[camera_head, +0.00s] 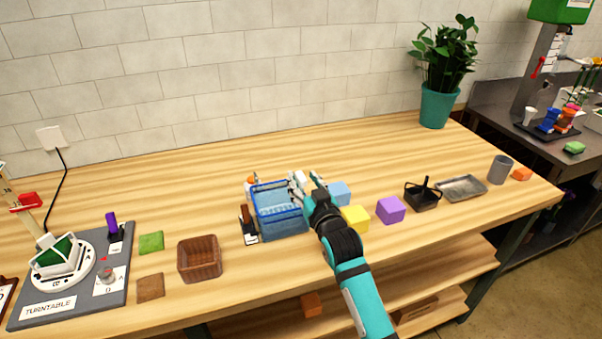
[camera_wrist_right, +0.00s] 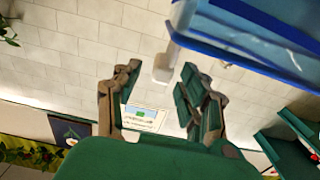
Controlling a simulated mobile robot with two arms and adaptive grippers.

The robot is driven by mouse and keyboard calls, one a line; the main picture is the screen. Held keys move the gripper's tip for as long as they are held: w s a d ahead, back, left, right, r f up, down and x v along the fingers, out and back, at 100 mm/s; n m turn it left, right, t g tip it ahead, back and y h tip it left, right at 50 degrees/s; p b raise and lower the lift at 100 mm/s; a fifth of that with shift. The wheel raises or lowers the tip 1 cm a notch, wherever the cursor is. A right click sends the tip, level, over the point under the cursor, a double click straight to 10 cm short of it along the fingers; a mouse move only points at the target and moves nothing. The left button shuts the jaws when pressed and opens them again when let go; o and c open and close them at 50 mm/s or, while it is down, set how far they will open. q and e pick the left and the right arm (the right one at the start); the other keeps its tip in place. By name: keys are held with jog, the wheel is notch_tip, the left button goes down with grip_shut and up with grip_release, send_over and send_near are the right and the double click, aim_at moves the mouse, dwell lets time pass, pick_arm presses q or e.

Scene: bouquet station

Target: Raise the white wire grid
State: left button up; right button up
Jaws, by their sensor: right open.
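The blue tank (camera_head: 283,228) stands on the wooden bench. No grid wires can be made out in it. My right gripper (camera_head: 305,183) is at the tank's right rim, open, its fingers covering part of the tank. In the wrist view the open fingers (camera_wrist_right: 160,74) stand either side of a white bar with a block-like end (camera_wrist_right: 163,68), beside the tank's blue rim (camera_wrist_right: 215,48). I cannot tell whether the bar belongs to the grid or whether a finger touches it. My left gripper is not in view.
A light blue block (camera_head: 340,191), a yellow block (camera_head: 355,218) and a purple block (camera_head: 390,210) are close to my right arm. A brown basket (camera_head: 200,259) stands left of the tank. A black caddy (camera_head: 423,198) and metal tray (camera_head: 462,188) are further right.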

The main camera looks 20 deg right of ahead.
jog(key=shift+w, duration=1.2)
grip_shut()
